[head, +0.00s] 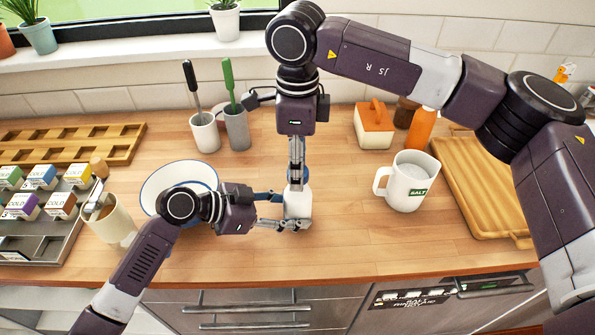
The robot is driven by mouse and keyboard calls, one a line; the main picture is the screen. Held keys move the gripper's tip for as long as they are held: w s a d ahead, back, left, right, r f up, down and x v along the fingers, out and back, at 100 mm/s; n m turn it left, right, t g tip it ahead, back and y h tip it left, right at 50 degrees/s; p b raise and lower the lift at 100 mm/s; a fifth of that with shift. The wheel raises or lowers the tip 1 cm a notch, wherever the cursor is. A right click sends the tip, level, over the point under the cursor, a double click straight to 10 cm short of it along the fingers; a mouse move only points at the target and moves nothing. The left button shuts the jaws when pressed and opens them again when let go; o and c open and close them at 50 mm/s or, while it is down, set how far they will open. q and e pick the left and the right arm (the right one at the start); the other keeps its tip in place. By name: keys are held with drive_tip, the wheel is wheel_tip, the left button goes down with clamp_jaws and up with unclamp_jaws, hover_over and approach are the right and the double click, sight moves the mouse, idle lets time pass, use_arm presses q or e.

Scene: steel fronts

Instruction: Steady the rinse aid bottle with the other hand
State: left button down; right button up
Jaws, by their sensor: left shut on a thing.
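The rinse aid bottle (297,203) is white with a blue top and stands upright on the wooden counter, near the middle of the head view. My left gripper (296,210) comes in from the left and is shut on the bottle's body. My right gripper (297,184) points straight down over the bottle's top, with its fingers seen edge-on. They hide much of the blue top, and I cannot tell whether they are closed on it.
A white salt mug (408,182) stands right of the bottle, beside a wooden tray (470,205). A white bowl (150,190) with a blue rim sits behind my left arm. Two cups with utensils (237,130) stand behind. The counter in front is clear.

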drive_tip(key=o, duration=0.6)
drive_tip(key=shift+c, duration=0.2)
drive_tip(key=shift+r, duration=0.1)
wheel_tip(320, 180, up, 12)
use_arm(q)
drive_tip(key=c, duration=1)
unclamp_jaws()
